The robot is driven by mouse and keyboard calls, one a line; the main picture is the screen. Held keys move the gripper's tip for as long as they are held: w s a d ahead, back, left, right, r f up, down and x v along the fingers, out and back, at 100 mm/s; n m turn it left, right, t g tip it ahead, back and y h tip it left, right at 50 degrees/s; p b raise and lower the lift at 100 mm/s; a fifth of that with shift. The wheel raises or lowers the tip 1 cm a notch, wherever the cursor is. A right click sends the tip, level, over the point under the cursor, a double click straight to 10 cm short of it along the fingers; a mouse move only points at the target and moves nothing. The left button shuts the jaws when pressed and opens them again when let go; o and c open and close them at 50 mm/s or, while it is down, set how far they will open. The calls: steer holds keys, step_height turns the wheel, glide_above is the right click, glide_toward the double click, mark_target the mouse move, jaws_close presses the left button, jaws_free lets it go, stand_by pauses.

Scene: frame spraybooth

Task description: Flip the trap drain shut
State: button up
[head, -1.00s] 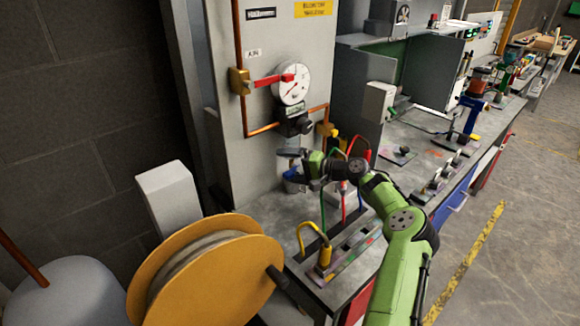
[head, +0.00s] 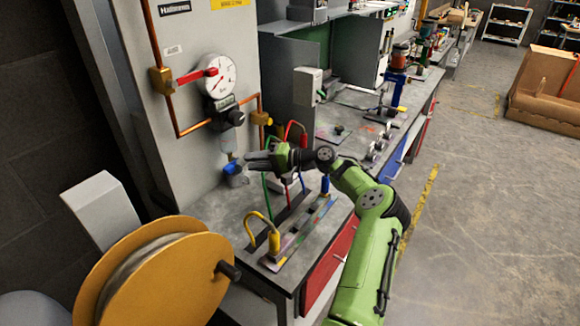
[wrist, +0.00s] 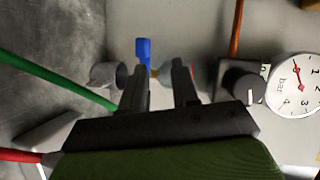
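The trap drain is a small blue lever (head: 234,169) under the clear trap bowl (head: 227,151), low on the grey panel. In the wrist view, the blue lever (wrist: 143,52) sticks out sideways from a brass stem beyond my fingertips, and the clear bowl (wrist: 174,74) is partly hidden by one finger. A grey cup (wrist: 107,75) lies just below the drain. My gripper (head: 250,160) is just right of the trap in the head view. In the wrist view, my gripper (wrist: 162,80) is open, with nothing between its fingers. I cannot tell whether it touches anything.
The gauge (head: 219,77) and a red valve lever (head: 196,76) are on the panel above. Green hose (head: 267,197) and red hose (head: 302,138) rise from the bench (head: 215,210) near my gripper. The yellow hose reel (head: 165,285) stands at front left.

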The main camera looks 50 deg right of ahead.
steer(key=f+p+v, duration=0.1)
steer(key=p+v, duration=0.1)
steer(key=v, duration=0.8)
steer(key=shift+s+f, duration=0.2)
steer(key=shift+f, duration=0.3)
steer(key=shift+p, duration=0.4)
